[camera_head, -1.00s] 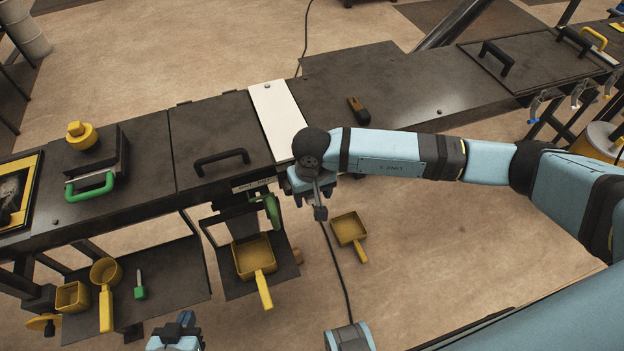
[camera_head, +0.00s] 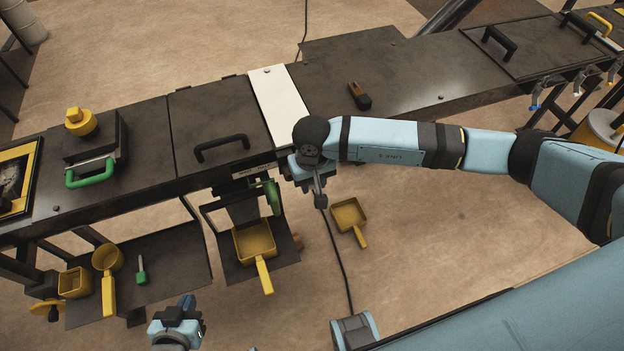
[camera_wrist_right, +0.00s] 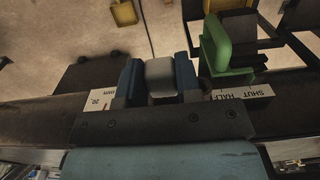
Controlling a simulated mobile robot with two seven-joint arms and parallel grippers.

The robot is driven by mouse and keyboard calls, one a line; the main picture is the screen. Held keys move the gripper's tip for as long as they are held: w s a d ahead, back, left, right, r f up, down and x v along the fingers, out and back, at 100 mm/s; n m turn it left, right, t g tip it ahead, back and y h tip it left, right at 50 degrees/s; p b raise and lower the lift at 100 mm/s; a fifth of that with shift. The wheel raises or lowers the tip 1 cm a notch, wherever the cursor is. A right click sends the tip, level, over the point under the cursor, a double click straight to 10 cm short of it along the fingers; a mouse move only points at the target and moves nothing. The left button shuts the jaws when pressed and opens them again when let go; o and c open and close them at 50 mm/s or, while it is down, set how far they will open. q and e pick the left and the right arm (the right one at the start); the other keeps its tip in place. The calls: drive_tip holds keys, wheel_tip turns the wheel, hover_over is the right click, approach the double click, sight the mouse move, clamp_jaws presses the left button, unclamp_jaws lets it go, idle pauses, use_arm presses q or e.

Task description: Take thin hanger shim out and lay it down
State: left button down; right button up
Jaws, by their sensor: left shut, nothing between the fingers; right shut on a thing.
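My right gripper (camera_head: 318,193) is at the front edge of the dark bench, just below the white plate. In the right wrist view its blue fingers (camera_wrist_right: 160,85) are shut on a pale grey piece (camera_wrist_right: 160,72). I cannot tell whether this piece is the thin hanger shim; most of it is hidden by the fingers and wrist. White scale strips (camera_wrist_right: 243,93) marked "SHUT HALF" lie along the edge beside the fingers. My left gripper (camera_head: 180,309) is shut and empty at the lower left, in front of the lower shelf.
The white plate (camera_head: 280,105) lies across the bench (camera_head: 400,85). A green handle (camera_wrist_right: 215,48) stands close beside the right fingers. Yellow scoops (camera_head: 255,241) and a green-handled tool (camera_head: 141,275) lie on low shelves. The bench right of the plate is mostly clear.

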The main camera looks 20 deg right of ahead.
drive_tip(key=shift+s, duration=0.2)
drive_tip(key=shift+s+d, duration=0.1)
drive_tip(key=shift+s, duration=1.05)
drive_tip(key=shift+s, duration=0.15)
drive_tip(key=shift+s+b, duration=0.3)
drive_tip(key=shift+s, duration=1.65)
